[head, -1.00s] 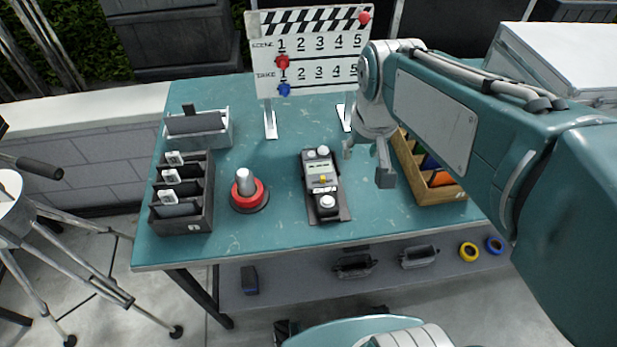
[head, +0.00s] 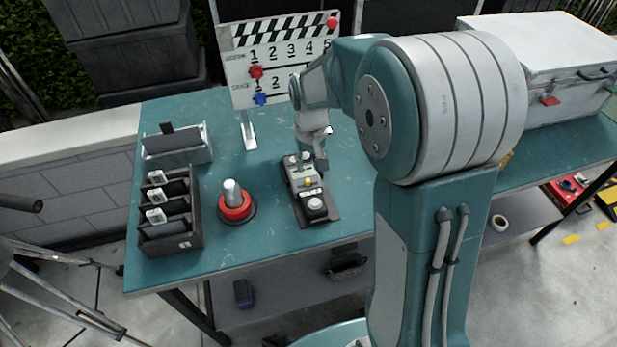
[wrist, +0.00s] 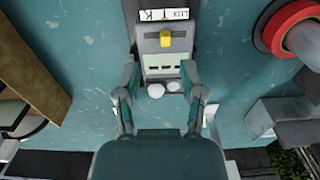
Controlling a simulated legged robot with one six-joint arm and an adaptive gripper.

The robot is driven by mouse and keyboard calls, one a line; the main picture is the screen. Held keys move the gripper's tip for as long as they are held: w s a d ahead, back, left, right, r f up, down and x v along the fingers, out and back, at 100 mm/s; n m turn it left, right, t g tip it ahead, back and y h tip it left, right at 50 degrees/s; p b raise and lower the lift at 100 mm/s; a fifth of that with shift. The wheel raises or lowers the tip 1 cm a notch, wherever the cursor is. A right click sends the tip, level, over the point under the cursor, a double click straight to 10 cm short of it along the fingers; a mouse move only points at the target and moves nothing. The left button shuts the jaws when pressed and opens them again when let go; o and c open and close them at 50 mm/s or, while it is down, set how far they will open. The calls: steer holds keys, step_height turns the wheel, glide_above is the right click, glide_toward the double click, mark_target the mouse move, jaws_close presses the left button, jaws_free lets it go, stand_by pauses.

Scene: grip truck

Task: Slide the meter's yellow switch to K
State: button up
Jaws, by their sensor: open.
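The meter (head: 302,176) is a grey and black device lying on the teal table, with a yellow switch (head: 308,182) on its face. My gripper (head: 318,160) is over the meter's far end in the head view, partly hidden by my arm. In the wrist view my gripper (wrist: 160,72) is open and empty, its fingers either side of the meter's far end, short of the switch.
A red-ringed base with a grey knob (head: 234,203) and a dark slotted rack (head: 170,215) stand left of the meter. A slate board (head: 270,65) stands behind. A wooden box (wrist: 30,70) lies at the wrist view's left. Bare table lies between knob and meter.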

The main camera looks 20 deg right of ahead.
mark_target(308, 180)
steer(key=f, duration=0.3)
steer(key=a+f, duration=0.1)
steer(key=f, duration=0.1)
steer(key=shift+f, duration=0.3)
steer(key=shift+d, duration=0.1)
steer(key=shift+d, duration=0.1)
steer(key=shift+d, duration=0.1)
jaws_close()
